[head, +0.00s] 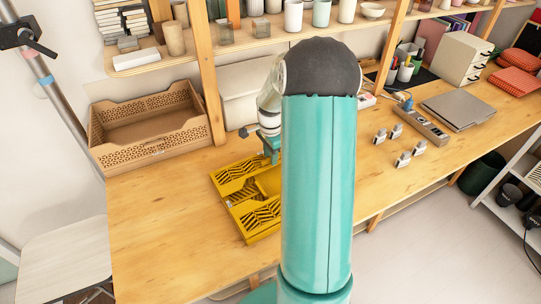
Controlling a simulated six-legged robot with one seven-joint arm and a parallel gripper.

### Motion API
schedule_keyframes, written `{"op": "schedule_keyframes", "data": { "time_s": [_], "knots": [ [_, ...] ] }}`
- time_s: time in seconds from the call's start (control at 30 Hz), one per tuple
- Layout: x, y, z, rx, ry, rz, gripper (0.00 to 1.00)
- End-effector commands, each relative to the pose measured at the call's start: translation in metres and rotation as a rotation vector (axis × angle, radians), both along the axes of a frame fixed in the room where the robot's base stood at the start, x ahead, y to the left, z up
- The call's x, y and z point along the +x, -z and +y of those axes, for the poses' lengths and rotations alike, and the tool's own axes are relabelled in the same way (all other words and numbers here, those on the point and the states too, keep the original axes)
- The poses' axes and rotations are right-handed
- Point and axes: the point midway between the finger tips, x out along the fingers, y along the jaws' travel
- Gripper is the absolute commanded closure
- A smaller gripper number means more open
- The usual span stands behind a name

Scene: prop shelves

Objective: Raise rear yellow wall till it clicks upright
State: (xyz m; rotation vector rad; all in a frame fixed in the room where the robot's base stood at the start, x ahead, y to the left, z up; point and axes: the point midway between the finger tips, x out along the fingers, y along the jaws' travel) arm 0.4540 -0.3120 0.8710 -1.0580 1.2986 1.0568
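A yellow folding crate (233,203) lies on the wooden table in the head view, left of my teal arm. Its slotted panels look low and folded inward. The rear yellow wall (238,171) appears to lie nearly flat at the crate's far side. My gripper (271,154) is at the far right end of this rear wall, close to it; I cannot tell whether they touch. Its fingers are too small and partly covered to tell if they are open or shut. My arm hides the crate's right part.
A brown perforated crate (147,137) stands at the table's back left, beside a wooden shelf post (208,85). Shelves with cups run above the back. A closed laptop (459,109), a power strip (420,121) and several small metal pieces lie right. The table's front left is clear.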

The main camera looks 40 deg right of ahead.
Motion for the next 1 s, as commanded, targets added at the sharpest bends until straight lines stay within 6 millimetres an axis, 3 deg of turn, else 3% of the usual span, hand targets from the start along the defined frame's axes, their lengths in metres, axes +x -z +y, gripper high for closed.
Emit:
{"op": "schedule_keyframes", "data": {
  "time_s": [0.33,0.5,1.0],
  "knots": [
    [-0.0002,0.0066,0.0001,0.000,0.001,0.000,0.69],
    [-0.0002,0.0064,0.0000,0.000,0.001,0.000,1.00],
    [0.0021,0.0035,0.0002,0.007,-0.001,0.039,1.00]
  ]
}}
